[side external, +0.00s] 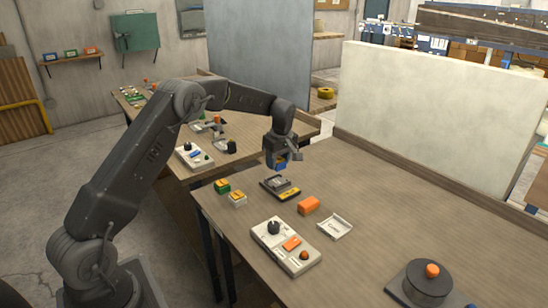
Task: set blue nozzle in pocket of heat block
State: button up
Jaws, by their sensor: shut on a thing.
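My gripper (281,163) hangs at the end of my arm, above the far left part of the near table. It is shut on a small blue piece, the blue nozzle (280,167), of which only a little shows under the jaws. Below it, and apart from it as far as I can tell, lies a dark grey block with a yellow strip (288,194), which may be the heat block. Its pocket is too small to make out in this view.
An orange block (308,206), a white tray (335,226) and a control box with knobs (285,246) lie nearer. Green and yellow pieces (237,198) sit at the left edge. A dark round device with an orange knob (428,281) stands at front right. The table's right middle is clear.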

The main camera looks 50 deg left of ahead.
aim_at(278, 183)
jog(key=shift+f, duration=2.1)
jog(key=shift+f, duration=0.45)
jog(key=o, duration=1.1)
jog(key=shift+c, duration=0.2)
jog(key=r, duration=0.4)
jog(key=d+r, duration=0.1)
jog(key=r, duration=0.4)
jog(key=d+r, duration=0.1)
jog(key=r, duration=0.3)
jog(key=shift+r, duration=0.35)
